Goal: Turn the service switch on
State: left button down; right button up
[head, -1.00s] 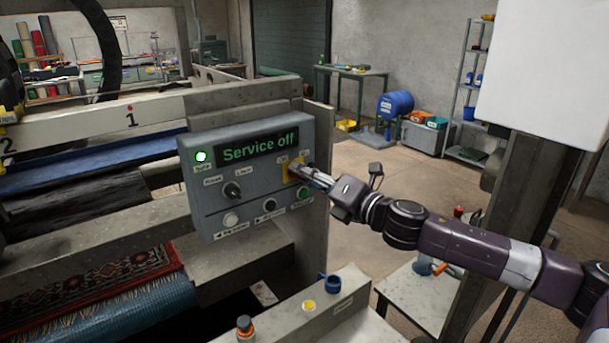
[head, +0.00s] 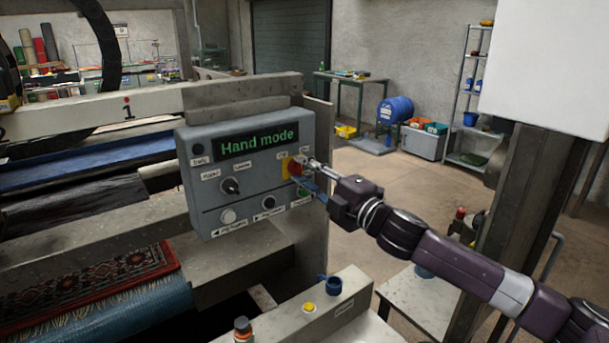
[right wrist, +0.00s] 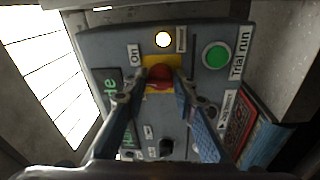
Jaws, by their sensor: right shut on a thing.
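The service switch is a red knob (head: 295,169) on a yellow plate at the right side of the grey control panel (head: 205,160). Its red cap also shows in the right wrist view (right wrist: 160,73), with an "On" label beside the plate. My right gripper (head: 308,173) is at the switch, its two fingers on either side of the knob and shut on it. The fingers also show in the right wrist view (right wrist: 152,92). The panel display (head: 257,140) reads "Hand mode" in green. My left gripper is out of view.
A black selector knob (head: 231,186) and a white button (head: 228,215) are on the same panel. The green trial run button (right wrist: 215,56) is close to the switch, and a lit lamp (right wrist: 163,40) is beside it. A patterned rug (head: 125,263) lies at left.

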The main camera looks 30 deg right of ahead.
jog(key=m, duration=0.3)
jog(key=shift+a+f+h, duration=0.1)
jog(key=shift+f+h, duration=0.2)
jog(key=shift+a+f+m+h+p, duration=0.1)
jog(key=shift+m+h+p, duration=0.2)
jog(key=shift+m, duration=1.8)
jog(key=shift+f, duration=0.1)
jog(key=o, duration=0.8)
jog(key=shift+c, duration=0.2)
jog(key=o, duration=0.4)
jog(key=shift+r+t, duration=0.2)
jog(key=shift+t, duration=0.1)
jog(key=shift+s, duration=0.15)
jog(key=shift+s+d+f, duration=0.25)
jog(key=shift+s+d, duration=0.1)
jog(key=shift+s, duration=1.55)
jog(key=shift+s+d+f, duration=0.25)
jog(key=shift+s+d, duration=0.05)
jog(key=shift+s, duration=1.65)
jog(key=shift+s+d+f, duration=0.25)
jog(key=shift+s+d, duration=0.1)
jog(key=shift+s, duration=1.55)
